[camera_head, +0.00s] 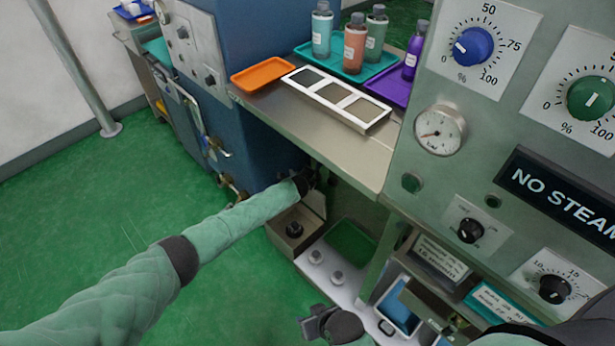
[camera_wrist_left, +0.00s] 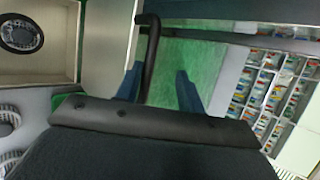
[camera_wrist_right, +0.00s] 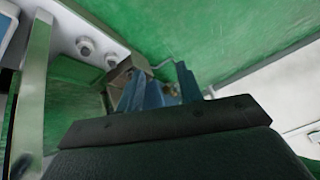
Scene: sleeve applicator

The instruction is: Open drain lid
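A pale box (camera_head: 288,243) with a round black part inside stands low under the counter in the head view; it also shows at upper left in the left wrist view (camera_wrist_left: 62,58). A pale panel (camera_wrist_left: 104,52), apparently its lid, stands upright beside the opening. A bent black handle (camera_wrist_left: 150,55) is by this panel. My left gripper (camera_head: 308,180) reaches in under the counter; its fingers (camera_wrist_left: 160,85) are apart, with the handle showing between them, contact unclear. My right gripper (camera_head: 318,322) is low at the bottom, fingers apart (camera_wrist_right: 165,88), empty.
The steel counter (camera_head: 370,150) overhangs the box, with an orange tray (camera_head: 265,73), white frame (camera_head: 335,97) and bottles on top. A blue cabinet (camera_head: 260,145) stands left of the box. Two knobs (camera_head: 326,267) sit on the white base. Green floor is open at left.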

